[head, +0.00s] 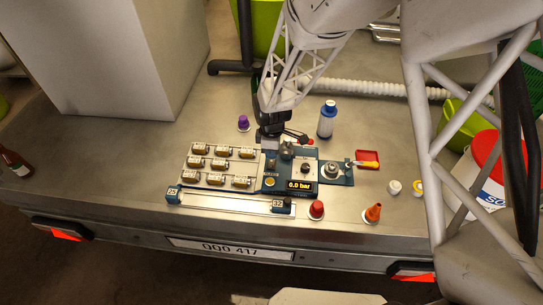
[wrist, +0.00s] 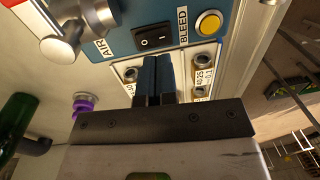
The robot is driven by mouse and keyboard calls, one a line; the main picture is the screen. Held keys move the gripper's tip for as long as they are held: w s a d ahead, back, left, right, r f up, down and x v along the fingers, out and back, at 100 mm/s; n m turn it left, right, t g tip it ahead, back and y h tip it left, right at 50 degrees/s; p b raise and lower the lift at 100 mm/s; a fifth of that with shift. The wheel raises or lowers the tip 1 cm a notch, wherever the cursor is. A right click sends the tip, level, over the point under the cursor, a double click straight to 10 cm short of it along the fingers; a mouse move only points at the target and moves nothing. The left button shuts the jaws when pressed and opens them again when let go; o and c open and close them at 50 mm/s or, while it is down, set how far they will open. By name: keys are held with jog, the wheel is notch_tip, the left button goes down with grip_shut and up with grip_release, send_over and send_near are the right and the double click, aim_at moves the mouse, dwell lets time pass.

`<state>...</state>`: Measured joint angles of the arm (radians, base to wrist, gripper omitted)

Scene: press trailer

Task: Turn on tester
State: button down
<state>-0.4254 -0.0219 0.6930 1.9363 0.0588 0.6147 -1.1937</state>
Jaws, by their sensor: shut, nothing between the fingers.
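The tester is a blue panel (head: 310,165) on the metal bench, with a lit display (head: 300,185) reading 0.0 bar. In the wrist view, its black rocker switch (wrist: 153,38) sits between a metal valve handle (wrist: 75,30) by the AIR label and a yellow button (wrist: 208,22) by the BLEED label. The yellow button also shows in the head view (head: 270,182). My gripper (wrist: 154,68) is shut and empty, its fingertips just below the switch in the wrist picture; I cannot tell whether they touch the panel. In the head view my gripper (head: 271,140) is over the panel's upper left.
Several brass fittings sit on a white board (head: 210,178) left of the tester. A blue-capped bottle (head: 327,120), a purple-capped item (head: 243,123), a red cap (head: 317,209) and an orange cone (head: 372,213) stand around it. Bare bench lies left of the board.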

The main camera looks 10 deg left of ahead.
aim_at(273, 168)
notch_tip(273, 168, up, 10)
jog(key=s, duration=0.1)
dwell(0.4)
jog(key=shift+s+d, duration=0.1)
dwell(0.4)
jog(key=s+d+r+m+t, duration=0.1)
jog(key=s+d+r+m, duration=0.25)
jog(key=d+r, duration=0.35)
jog(key=s+d+r+m+t, duration=0.1)
jog(key=s+d+r+m, duration=0.2)
jog(key=d+r+m, duration=0.4)
jog(key=s+d+r+m, duration=0.4)
jog(key=s+d, duration=0.1)
jog(key=s, duration=0.3)
jog(key=s+d+r+m+t, duration=0.1)
jog(key=s+d+r+m, duration=0.2)
jog(key=s+d+r, duration=0.2)
jog(key=s+d, duration=0.1)
jog(key=s, duration=0.2)
jog(key=shift+m+t, duration=0.3)
jog(key=shift+m, duration=0.05)
jog(key=c, duration=1.8)
grip_release()
jog(key=shift+r, duration=0.1)
jog(key=shift+c, duration=0.2)
